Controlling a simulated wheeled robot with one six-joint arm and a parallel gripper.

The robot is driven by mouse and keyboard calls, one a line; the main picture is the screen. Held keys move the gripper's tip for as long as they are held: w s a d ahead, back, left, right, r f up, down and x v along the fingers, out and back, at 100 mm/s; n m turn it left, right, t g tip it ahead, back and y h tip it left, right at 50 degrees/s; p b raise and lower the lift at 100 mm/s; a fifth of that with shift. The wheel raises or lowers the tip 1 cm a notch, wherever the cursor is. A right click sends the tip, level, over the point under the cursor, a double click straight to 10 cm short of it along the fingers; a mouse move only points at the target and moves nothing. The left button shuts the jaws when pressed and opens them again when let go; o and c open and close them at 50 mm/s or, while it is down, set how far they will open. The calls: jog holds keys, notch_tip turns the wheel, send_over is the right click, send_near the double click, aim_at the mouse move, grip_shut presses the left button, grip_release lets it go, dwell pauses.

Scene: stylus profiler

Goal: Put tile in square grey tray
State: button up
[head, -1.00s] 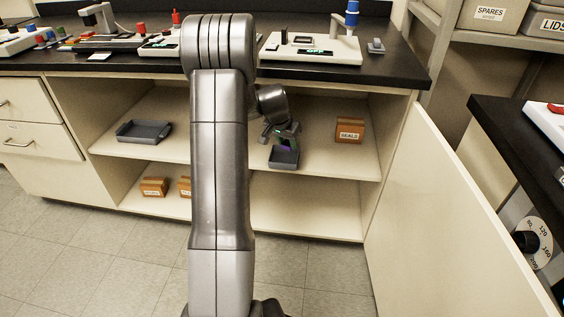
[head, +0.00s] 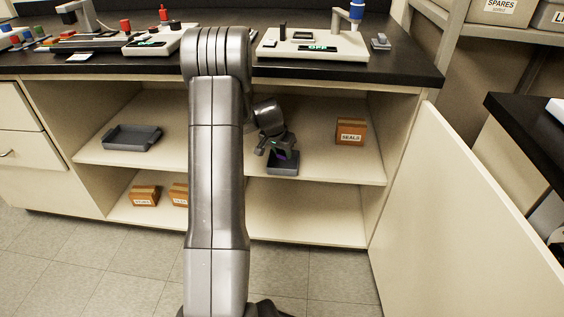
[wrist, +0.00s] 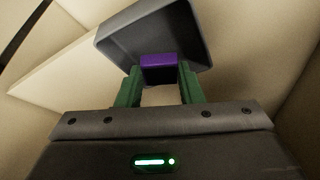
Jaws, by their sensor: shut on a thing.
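My gripper (wrist: 161,88) is shut on a small tile (wrist: 158,61) with a purple face, held between its green fingers. In the wrist view the tile overlaps the inside of a grey tray (wrist: 118,35). In the head view this small, squarish grey tray (head: 283,170) sits on the upper shelf of the open cabinet, with my gripper right above it. A bit of purple shows between the fingers there. I cannot tell whether the tile touches the tray floor. A wider grey tray (head: 132,138) sits at the left of the same shelf.
A box labelled SEALS (head: 351,131) stands right of the square tray. Two cardboard boxes, one of them here (head: 144,195), are on the lower shelf. The cabinet door (head: 465,200) stands open at right. The black countertop (head: 400,68) overhangs the shelf.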

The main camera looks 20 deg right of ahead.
aim_at(281, 156)
jog(key=shift+f+b, duration=0.45)
jog(key=shift+f, duration=1.45)
jog(key=shift+f, duration=0.25)
jog(key=o, duration=1)
jog(key=shift+r, duration=0.1)
jog(key=shift+a+r, duration=0.1)
jog(key=shift+r, duration=0.4)
jog(key=p+v, duration=0.3)
jog(key=v, duration=0.8)
jog(key=shift+r, duration=0.1)
